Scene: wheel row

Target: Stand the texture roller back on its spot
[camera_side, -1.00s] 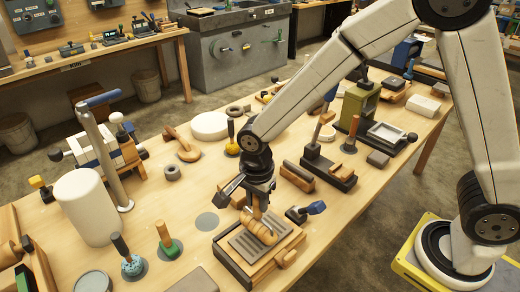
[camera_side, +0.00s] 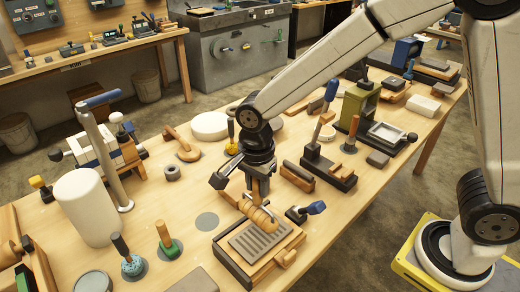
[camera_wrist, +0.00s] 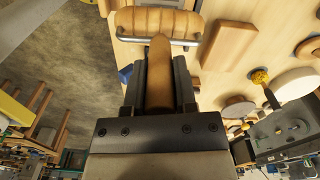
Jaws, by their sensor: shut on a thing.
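The texture roller (camera_side: 262,217) has a ridged tan wooden barrel and a wooden handle. My gripper (camera_side: 257,192) is shut on its handle, with the barrel hanging below the jaws. The roller is just above the grooved grey plate (camera_side: 258,242) in a wooden tray; I cannot tell whether it touches. In the wrist view the handle (camera_wrist: 160,75) stands between the jaws, and the barrel (camera_wrist: 160,22) shows beyond in its metal frame. A bare grey round spot (camera_side: 207,221) lies on the bench to the left of the tray.
Two upright tools, with a green base (camera_side: 168,243) and a blue base (camera_side: 130,262), stand on grey spots at front left. A white cylinder (camera_side: 86,207) stands further left.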

